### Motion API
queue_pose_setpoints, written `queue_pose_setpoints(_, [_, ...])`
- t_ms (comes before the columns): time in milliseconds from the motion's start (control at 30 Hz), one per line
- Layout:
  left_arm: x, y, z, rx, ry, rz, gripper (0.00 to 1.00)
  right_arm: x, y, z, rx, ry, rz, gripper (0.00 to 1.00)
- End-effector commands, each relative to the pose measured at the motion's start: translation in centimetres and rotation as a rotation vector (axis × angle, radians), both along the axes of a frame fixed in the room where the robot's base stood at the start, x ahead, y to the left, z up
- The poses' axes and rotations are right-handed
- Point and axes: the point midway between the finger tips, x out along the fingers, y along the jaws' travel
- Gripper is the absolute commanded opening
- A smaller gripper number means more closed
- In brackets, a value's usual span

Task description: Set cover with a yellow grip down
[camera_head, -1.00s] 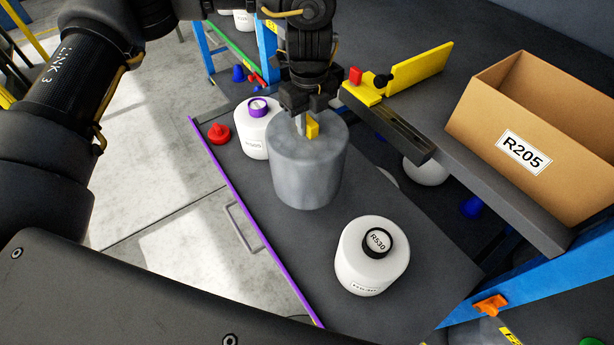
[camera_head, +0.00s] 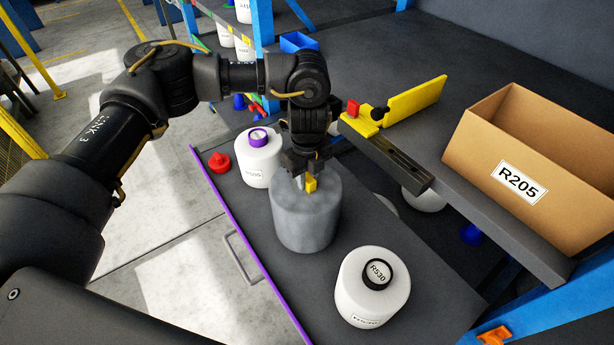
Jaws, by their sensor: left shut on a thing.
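The cover is a grey, mottled cylinder (camera_head: 306,222) with a yellow grip (camera_head: 311,184) on its top. It stands upright at the dark pull-out shelf (camera_head: 232,208), between two white bobbins. My left gripper (camera_head: 305,182) points down over the top of the cover and is shut on the yellow grip. Whether the cover's bottom edge touches the shelf is hard to tell. What is inside the cover is hidden. My right gripper is not in view.
A white bobbin with a purple ring (camera_head: 260,160) stands close behind left, beside a red object (camera_head: 219,162). A white bobbin marked R530 (camera_head: 371,300) stands in front right. A cardboard box marked R205 (camera_head: 490,165) and a yellow bracket (camera_head: 415,101) sit on the upper table.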

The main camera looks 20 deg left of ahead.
Motion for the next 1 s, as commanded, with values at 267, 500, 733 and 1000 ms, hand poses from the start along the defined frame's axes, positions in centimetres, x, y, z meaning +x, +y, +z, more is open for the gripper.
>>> queue_pose_setpoints(267, [0.0, 0.0, -0.3, 0.000, 0.000, 0.000, 0.34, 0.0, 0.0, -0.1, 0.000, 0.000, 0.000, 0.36])
queue_pose_setpoints(500, [0.0, 0.0, -0.3, 0.000, 0.000, 0.000, 0.43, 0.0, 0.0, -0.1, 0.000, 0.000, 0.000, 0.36])
queue_pose_setpoints(733, [0.1, 0.0, 0.7, 0.000, -0.003, 0.000, 0.43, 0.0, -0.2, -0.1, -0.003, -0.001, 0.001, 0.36])
queue_pose_setpoints(1000, [0.2, 0.0, 6.0, 0.001, -0.007, 0.000, 0.43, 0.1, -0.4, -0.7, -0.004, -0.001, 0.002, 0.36])
